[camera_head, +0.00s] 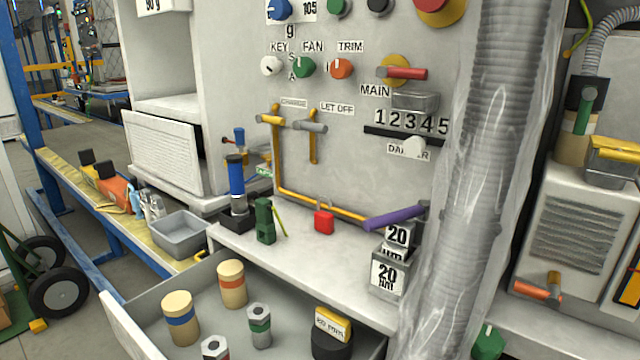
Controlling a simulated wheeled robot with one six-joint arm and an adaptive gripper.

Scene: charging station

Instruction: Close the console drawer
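The console drawer (122,328) is pulled out at the bottom of the view, below the console's shelf. Its white front panel shows at the lower left, and its lower part is cut off by the frame edge. Inside stand a tan cylinder with a blue band (180,318), one with an orange band (232,284), hex-shaped metal pieces with green (260,326) and red bands, and a yellow labelled block (333,323) on a black round piece. The console (350,165) rises behind, with knobs and labels. My gripper is not in view.
A ribbed grey column in clear wrap (485,150) stands at right, hiding part of the console. A red padlock (324,220), a green piece (264,220) and 20-marked blocks (388,273) sit on the shelf. A grey bin (180,235) is at left.

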